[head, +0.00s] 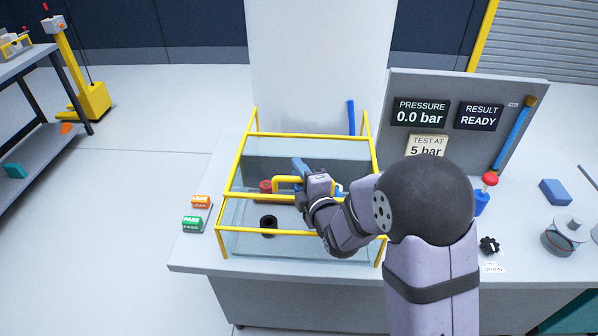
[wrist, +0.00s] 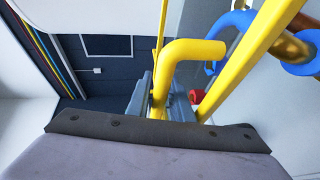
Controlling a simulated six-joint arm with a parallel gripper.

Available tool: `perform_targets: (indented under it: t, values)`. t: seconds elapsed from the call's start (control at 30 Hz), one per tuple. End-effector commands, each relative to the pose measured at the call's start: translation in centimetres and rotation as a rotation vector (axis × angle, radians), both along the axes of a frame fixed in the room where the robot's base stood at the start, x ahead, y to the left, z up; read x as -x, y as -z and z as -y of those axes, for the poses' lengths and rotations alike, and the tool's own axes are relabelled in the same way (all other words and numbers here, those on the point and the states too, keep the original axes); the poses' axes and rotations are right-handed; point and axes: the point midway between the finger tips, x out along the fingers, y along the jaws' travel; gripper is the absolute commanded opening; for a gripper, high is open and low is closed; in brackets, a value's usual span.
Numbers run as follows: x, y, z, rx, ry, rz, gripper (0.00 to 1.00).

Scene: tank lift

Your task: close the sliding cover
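The glass tank with a yellow frame (head: 240,160) stands on the grey bench. A yellow bent handle (head: 284,181) shows over the tank, and I take it to belong to the sliding cover. The cover's clear panel is hard to tell from the tank glass. My gripper (head: 311,178) is at the handle, above the tank. In the wrist view the handle (wrist: 188,50) stands large, its lower end running down between my grey fingers (wrist: 160,103). Whether the fingers press on it is unclear. My arm hides the tank's right part.
A black round part (head: 268,223) and a red part (head: 265,187) show within the tank's outline. Orange and green blocks (head: 197,224) sit left of it. A panel with displays (head: 420,112) stands at right. A red-knobbed lever (head: 489,180) is beyond my arm.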

Motion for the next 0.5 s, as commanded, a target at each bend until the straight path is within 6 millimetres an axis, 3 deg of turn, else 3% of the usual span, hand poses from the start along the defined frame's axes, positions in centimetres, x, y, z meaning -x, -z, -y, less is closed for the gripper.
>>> perform_targets:
  t: [0.23, 0.5]
  values:
    - [0.7, -0.2, 0.3, -0.001, 0.000, 0.003, 0.20]
    - [3.7, -0.7, 1.6, -0.001, 0.000, 0.002, 0.20]
